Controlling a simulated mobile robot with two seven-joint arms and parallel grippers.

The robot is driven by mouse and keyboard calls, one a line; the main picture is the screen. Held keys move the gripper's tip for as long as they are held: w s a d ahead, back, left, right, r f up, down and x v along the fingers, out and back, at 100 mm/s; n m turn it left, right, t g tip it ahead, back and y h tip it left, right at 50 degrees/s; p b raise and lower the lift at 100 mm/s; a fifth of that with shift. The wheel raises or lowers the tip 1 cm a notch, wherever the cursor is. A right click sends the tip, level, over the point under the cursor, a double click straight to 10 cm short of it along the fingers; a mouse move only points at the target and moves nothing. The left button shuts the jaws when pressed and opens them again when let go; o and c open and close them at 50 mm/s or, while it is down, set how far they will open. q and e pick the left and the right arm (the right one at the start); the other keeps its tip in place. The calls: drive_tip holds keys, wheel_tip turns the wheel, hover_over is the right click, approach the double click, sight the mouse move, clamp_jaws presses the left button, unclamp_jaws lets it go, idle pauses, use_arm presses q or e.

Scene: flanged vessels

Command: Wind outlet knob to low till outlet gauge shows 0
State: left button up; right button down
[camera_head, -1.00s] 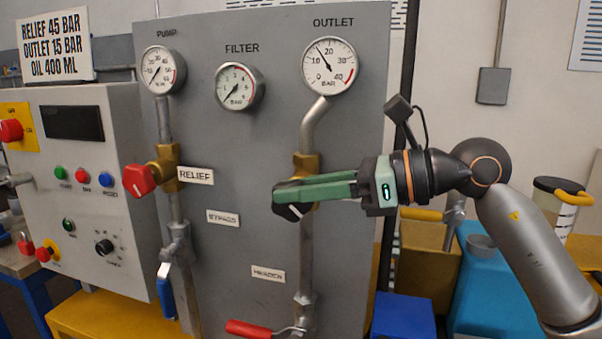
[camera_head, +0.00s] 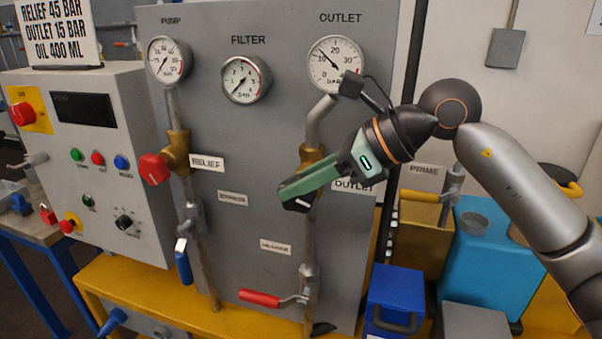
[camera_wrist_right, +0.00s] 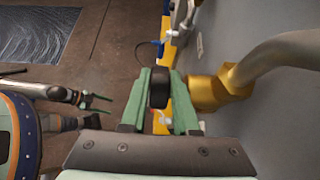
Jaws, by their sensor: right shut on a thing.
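The outlet knob (camera_head: 298,205), black with a white mark, sits on the brass outlet valve (camera_head: 311,157). My right gripper (camera_head: 296,201) is shut on it, its green fingers slanting down to the left. In the right wrist view the black knob (camera_wrist_right: 158,88) is between the two green fingers, beside the brass valve body (camera_wrist_right: 212,92). The outlet gauge (camera_head: 335,65) is above; its needle points up-left, between 10 and 20 bar. My camera mount partly covers the gauge's lower right. My left gripper (camera_wrist_right: 97,103) shows in the right wrist view, apparently open and empty, away from the panel.
The red relief knob (camera_head: 154,169) is to the left on the panel. A red-handled lever (camera_head: 260,298) sits low on the outlet pipe. A blue box (camera_head: 394,299) and a turquoise tank (camera_head: 487,265) stand below my right arm.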

idle(0.3)
drive_tip(key=c, duration=0.9)
unclamp_jaws()
drive_tip(key=shift+c, duration=0.2)
drive_tip(key=v, duration=1.2)
drive_tip(key=shift+d, duration=0.3)
drive_tip(key=shift+r, duration=0.1)
